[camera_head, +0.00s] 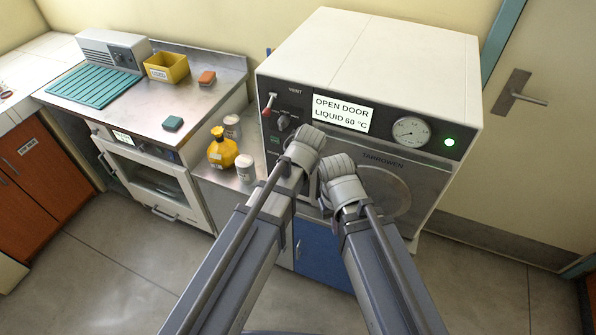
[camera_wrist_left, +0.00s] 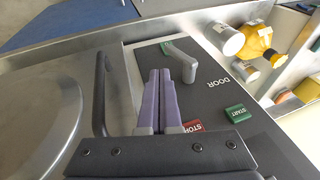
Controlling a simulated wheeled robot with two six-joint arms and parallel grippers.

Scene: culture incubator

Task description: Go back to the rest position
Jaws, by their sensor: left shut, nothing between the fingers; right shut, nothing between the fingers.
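Both my arms reach forward side by side to the front of the autoclave (camera_head: 371,47). My right gripper (camera_head: 338,172) is in front of the autoclave's round door (camera_head: 392,195); it is shut, and its fingertips are hard to make out. My left gripper, behind its wrist in the head view, shows in the left wrist view (camera_wrist_left: 159,78) as two purple fingers shut together and empty. They are over the front panel, beside the grey DOOR lever (camera_wrist_left: 181,62) and close to the red STOP button (camera_wrist_left: 193,126). Whether they touch the panel, I cannot tell.
The dark door handle (camera_wrist_left: 102,92) lies left of my left fingers in the wrist view. A yellow bottle (camera_head: 222,150) and white-lidded jars (camera_head: 245,168) stand left of the autoclave. The bench (camera_head: 135,108) holds a yellow bin (camera_head: 166,68). The floor (camera_head: 120,270) is clear.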

